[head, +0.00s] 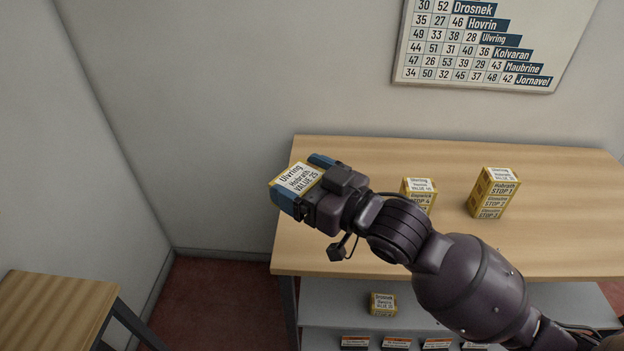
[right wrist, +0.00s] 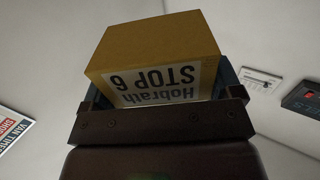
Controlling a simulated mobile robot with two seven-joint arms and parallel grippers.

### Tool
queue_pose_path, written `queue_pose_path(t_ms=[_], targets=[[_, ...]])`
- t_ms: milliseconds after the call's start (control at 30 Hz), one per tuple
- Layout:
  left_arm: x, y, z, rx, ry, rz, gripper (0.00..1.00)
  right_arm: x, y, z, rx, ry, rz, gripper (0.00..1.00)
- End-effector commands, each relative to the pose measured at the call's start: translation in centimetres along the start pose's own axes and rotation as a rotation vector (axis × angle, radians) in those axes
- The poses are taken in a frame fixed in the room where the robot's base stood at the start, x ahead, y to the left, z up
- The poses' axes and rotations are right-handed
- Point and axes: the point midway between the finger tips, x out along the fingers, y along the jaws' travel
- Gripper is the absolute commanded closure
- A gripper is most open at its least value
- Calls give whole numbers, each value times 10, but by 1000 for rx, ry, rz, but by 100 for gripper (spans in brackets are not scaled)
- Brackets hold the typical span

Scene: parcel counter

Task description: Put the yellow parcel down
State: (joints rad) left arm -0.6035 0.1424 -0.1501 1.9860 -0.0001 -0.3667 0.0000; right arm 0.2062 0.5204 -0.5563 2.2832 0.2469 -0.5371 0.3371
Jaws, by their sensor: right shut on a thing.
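The yellow parcel (head: 292,174) is held in my right gripper (head: 303,182), over the left end of the wooden counter (head: 340,250) in the head view. Its white top label reads Ulvring, Hobrath, VALUE 25. The blue fingers close on two opposite sides of it. In the right wrist view, the parcel (right wrist: 150,45) sits between the fingers (right wrist: 160,95), and a label reading Hobrath STOP 6 faces the camera. No surface shows touching the parcel. My left gripper is not in view.
A stack of yellow parcels (head: 490,194) stands on the counter at right. Another yellow stack (head: 419,190) is partly hidden behind my right arm. A shelf (head: 335,312) below holds a yellow parcel (head: 383,304). A wall chart (head: 480,45) hangs above. A wooden table (head: 50,305) stands lower left.

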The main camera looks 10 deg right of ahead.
Motion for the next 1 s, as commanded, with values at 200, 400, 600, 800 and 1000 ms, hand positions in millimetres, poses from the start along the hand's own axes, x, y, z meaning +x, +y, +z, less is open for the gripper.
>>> queue_pose_path(t_ms=[200, 400, 600, 800, 1000], targets=[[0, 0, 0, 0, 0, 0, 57, 21, 2, 18, -7, -2, -129, 43], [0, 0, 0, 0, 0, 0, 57, 38, 0, 33, -5, 0, -235, 43], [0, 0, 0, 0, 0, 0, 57, 49, -1, 43, -3, 2, -310, 43], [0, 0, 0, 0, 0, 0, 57, 55, 0, 49, -1, 2, -347, 43], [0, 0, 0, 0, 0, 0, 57, 54, -1, 48, 3, 4, -346, 43]])
